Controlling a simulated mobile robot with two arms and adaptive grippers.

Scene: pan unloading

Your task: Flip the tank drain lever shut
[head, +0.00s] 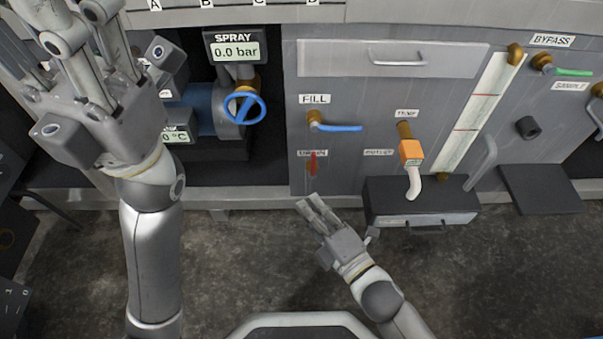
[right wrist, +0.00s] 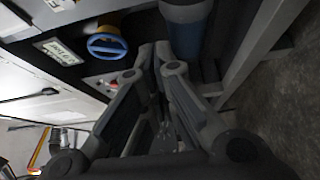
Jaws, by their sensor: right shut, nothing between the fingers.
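The small red drain lever (head: 313,163) sits on the grey tank front under a partly covered DRAIN label (head: 312,154). It looks roughly upright in the picture. My right gripper (head: 307,202) is shut and empty, just below and in front of the lever in the head view, with a visible gap between them. Its fingers also show in the right wrist view (right wrist: 155,52), where I cannot clearly make out the lever. My left gripper (head: 75,20) is raised at the upper left, its fingertips cut off by the frame edge, far from the lever.
The blue fill lever (head: 338,128) is above the drain lever. The orange outlet piece (head: 411,152) with its white spout hangs over a dark box (head: 420,193) to the right. A blue spray wheel (head: 244,107) is at left. The floor in front is clear.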

